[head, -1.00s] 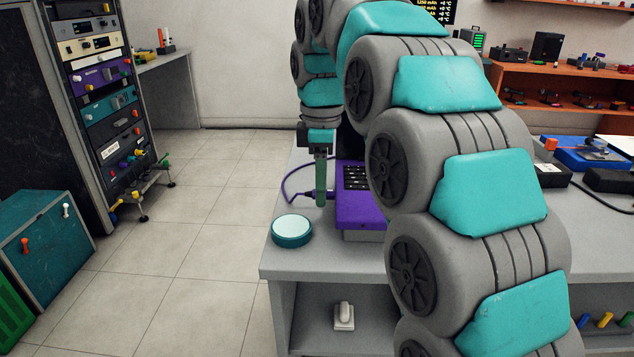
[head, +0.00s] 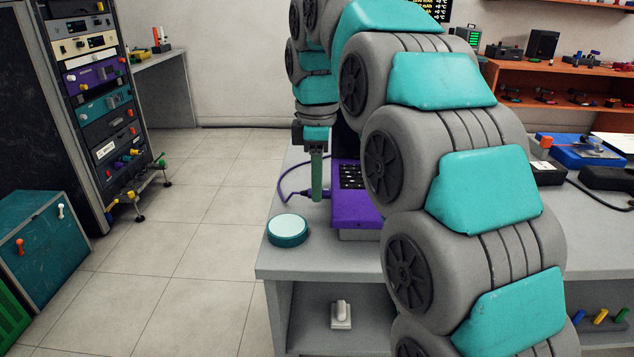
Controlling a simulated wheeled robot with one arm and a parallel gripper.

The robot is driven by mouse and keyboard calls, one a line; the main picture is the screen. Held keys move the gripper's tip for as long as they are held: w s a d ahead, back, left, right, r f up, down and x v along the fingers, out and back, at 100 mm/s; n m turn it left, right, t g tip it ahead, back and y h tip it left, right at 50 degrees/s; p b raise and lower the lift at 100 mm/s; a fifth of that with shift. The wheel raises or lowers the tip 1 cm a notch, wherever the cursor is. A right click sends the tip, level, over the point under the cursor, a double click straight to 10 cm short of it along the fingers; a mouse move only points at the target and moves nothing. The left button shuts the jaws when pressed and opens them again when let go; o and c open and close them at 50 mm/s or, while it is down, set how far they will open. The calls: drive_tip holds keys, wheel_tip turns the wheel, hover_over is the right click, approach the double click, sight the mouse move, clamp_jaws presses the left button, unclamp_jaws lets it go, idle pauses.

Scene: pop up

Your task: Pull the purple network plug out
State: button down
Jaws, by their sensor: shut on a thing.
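A purple laptop-like device (head: 354,205) with a dark keyboard sits on the grey table (head: 275,262). A purple plug (head: 304,197) on a purple cable (head: 281,181) is at the device's left side. My gripper (head: 316,194) points straight down with its green fingers shut on the purple plug, close to the device's left edge. The fingers cover part of the plug, so I cannot tell whether it is still seated in its socket. The cable loops up and behind the gripper.
A round teal-rimmed disc (head: 287,231) stands on the table in front of the plug, near the left corner. The floor left of the table is clear up to the equipment rack (head: 104,110). My arm hides much of the table to the right.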

drive_tip(key=shift+a, duration=0.25)
drive_tip(key=shift+w+a+p, duration=0.1)
drive_tip(key=shift+a+p, duration=0.6)
drive_tip(key=shift+a, duration=1.7)
drive_tip(key=shift+d, duration=0.1)
